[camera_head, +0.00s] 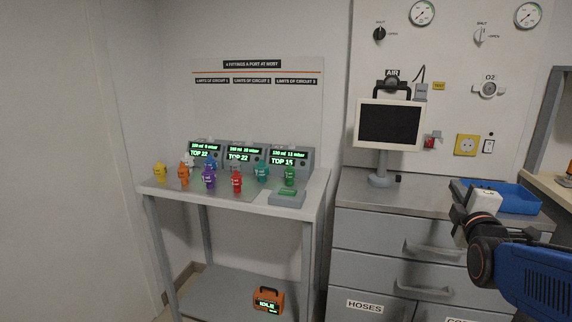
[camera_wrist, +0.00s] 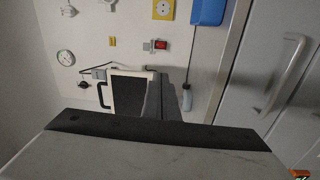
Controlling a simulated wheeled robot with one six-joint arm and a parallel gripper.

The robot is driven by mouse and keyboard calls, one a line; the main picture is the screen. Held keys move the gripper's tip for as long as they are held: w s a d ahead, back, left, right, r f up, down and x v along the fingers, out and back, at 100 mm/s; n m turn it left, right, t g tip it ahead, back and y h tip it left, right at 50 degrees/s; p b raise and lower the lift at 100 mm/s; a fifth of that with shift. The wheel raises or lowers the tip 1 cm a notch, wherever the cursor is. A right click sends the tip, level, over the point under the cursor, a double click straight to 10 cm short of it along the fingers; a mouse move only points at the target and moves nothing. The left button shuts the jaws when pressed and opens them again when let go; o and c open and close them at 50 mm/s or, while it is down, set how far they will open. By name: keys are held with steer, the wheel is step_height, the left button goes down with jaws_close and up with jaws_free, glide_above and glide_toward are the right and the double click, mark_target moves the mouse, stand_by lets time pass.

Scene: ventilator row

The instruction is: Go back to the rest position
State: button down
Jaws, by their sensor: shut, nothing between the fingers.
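My gripper (camera_head: 456,190) is at the right of the head view, in front of the drawer cabinet, at about the height of its top. My blue forearm comes in from the right edge. In the wrist view my gripper (camera_wrist: 162,95) shows its two fingers together, with nothing visible between them. Behind the fingers are the monitor (camera_wrist: 128,95) and the wall panel, turned sideways. The monitor also stands on the cabinet in the head view (camera_head: 390,125). My gripper appears apart from the cabinet and the monitor.
A blue tray (camera_head: 520,203) lies on the cabinet top (camera_head: 350,187), partly behind my gripper. Left of it, a table (camera_head: 318,190) holds several coloured fittings and three lit display units. An orange case (camera_head: 268,300) sits on its lower shelf. The wall panel carries gauges and knobs.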

steer(key=s+a+f+m+g+y, duration=0.3)
steer(key=s+a+f+m+g, duration=0.35)
steer(key=f, duration=0.45)
steer(key=s+a+f+m+g+y, duration=0.1)
steer(key=s+a+f+m+g, duration=0.2)
steer(key=s, duration=0.5)
steer(key=s+a+f+m+g, duration=0.3)
steer(key=s+f+m+g, duration=0.1)
steer(key=s, duration=0.5)
steer(key=shift+a+f+y, duration=0.2)
steer(key=shift+f+y, duration=0.05)
steer(key=shift+y, duration=0.15)
steer(key=shift+m, duration=0.25)
